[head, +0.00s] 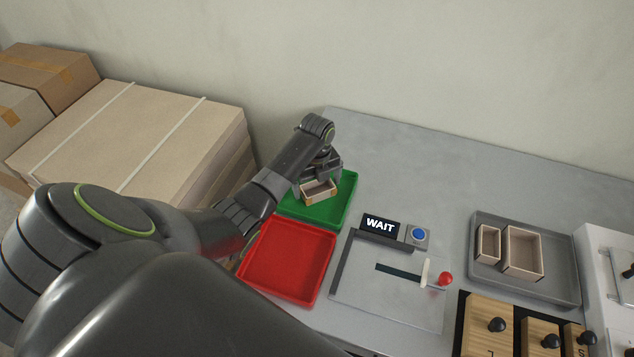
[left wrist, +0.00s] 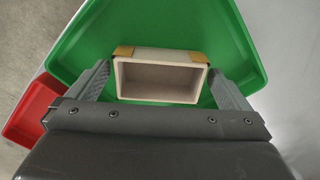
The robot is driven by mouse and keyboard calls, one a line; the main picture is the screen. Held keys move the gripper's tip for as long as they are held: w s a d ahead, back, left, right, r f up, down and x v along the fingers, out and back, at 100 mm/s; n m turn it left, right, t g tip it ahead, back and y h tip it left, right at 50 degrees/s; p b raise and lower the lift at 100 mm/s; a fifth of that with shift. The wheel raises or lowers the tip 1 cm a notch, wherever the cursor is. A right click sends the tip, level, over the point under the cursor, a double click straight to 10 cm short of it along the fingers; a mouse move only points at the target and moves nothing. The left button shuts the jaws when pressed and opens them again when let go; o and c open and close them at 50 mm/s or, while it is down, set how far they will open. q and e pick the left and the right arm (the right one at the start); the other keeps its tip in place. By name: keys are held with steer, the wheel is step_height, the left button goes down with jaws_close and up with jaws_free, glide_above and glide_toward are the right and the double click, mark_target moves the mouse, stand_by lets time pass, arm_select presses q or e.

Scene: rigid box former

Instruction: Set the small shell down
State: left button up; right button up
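The small shell (head: 319,190) is a pale, open-topped box at the green tray (head: 341,207). In the left wrist view the shell (left wrist: 161,80) faces me with its open side, and brown patches show at two of its corners. My left gripper (head: 320,173) is over the tray with its fingers on either side of the shell. In the left wrist view the fingers of this gripper (left wrist: 160,82) stand apart, with thin strips of green between them and the shell. The shell's underside is hidden. My right gripper is not in view.
A red tray (head: 288,260) adjoins the green one. To the right are a plate with a red-knobbed lever (head: 445,279), a WAIT display (head: 380,226) and a blue button (head: 418,236). A grey tray (head: 559,283) holds two open boxes. Wooden blocks with black knobs (head: 497,325) stand in front.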

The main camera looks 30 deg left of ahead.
mark_target(317, 191)
arm_select(q)
steer(key=shift+r, duration=0.2)
step_height(317, 191, up, 12)
steer(key=shift+p, duration=0.35)
stand_by(0.7)
